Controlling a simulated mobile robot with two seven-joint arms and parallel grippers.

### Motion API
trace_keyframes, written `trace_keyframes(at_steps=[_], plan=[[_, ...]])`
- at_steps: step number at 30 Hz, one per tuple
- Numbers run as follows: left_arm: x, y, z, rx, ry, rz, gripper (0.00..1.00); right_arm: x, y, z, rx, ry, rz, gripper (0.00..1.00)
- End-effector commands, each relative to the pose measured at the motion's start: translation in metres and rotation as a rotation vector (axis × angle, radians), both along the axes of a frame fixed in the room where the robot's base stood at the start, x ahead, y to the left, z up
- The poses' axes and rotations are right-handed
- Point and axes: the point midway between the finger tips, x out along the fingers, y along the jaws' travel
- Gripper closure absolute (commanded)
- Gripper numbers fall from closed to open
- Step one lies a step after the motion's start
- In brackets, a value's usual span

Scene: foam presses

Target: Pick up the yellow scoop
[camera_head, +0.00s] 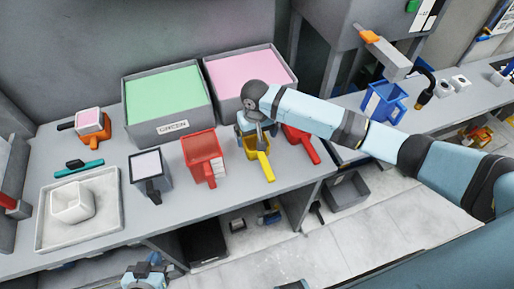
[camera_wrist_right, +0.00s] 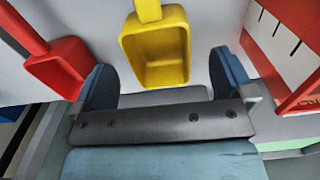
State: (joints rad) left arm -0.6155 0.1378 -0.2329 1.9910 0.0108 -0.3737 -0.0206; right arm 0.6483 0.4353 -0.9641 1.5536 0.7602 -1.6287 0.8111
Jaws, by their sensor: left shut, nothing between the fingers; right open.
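The yellow scoop (camera_head: 265,165) lies on the grey table in front of the bins, its handle toward the table's front edge. In the right wrist view the yellow scoop (camera_wrist_right: 157,50) shows its open bowl between the spread fingers. My right gripper (camera_wrist_right: 162,65) is open, with one blue finger on each side of the bowl and no clear contact. In the head view my right gripper (camera_head: 246,128) is over the scoop's back end and partly hides it. My left gripper (camera_head: 147,272) is low at the bottom edge, away from the scoop, shut and empty.
A red scoop (camera_head: 310,150) lies close to the right of the yellow one, partly under my arm. A red container (camera_head: 203,158) stands to the left. A green-foam bin (camera_head: 168,128) and a pink-foam bin (camera_head: 290,88) stand behind. A white tray (camera_head: 106,236) is at left.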

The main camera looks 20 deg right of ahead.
Motion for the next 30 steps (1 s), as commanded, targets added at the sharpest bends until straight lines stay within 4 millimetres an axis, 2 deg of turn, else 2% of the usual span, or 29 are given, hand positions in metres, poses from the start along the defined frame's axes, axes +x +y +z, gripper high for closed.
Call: trace_keyframes(at_steps=[3, 10, 18, 26, 27, 30], plan=[[0.000, 0.001, 0.001, 0.001, 0.000, 0.002, 1.00, 0.000, 0.000, -0.015, 0.001, -0.001, 0.000, 0.00], [0.001, 0.003, 0.005, 0.003, -0.001, 0.004, 1.00, -0.001, -0.002, -0.032, 0.000, 0.000, 0.001, 0.00], [0.000, 0.004, 0.010, 0.004, -0.003, 0.007, 1.00, -0.003, -0.004, -0.069, 0.000, 0.000, 0.001, 0.00], [0.000, 0.003, 0.009, 0.003, -0.002, 0.007, 1.00, -0.003, -0.004, -0.073, 0.001, -0.002, 0.001, 0.00], [0.000, 0.003, 0.009, 0.003, -0.001, 0.007, 1.00, -0.003, -0.004, -0.073, 0.001, -0.002, 0.001, 0.02], [0.000, 0.003, 0.009, 0.003, -0.001, 0.007, 1.00, -0.003, -0.005, -0.073, 0.001, -0.002, 0.001, 0.25]])
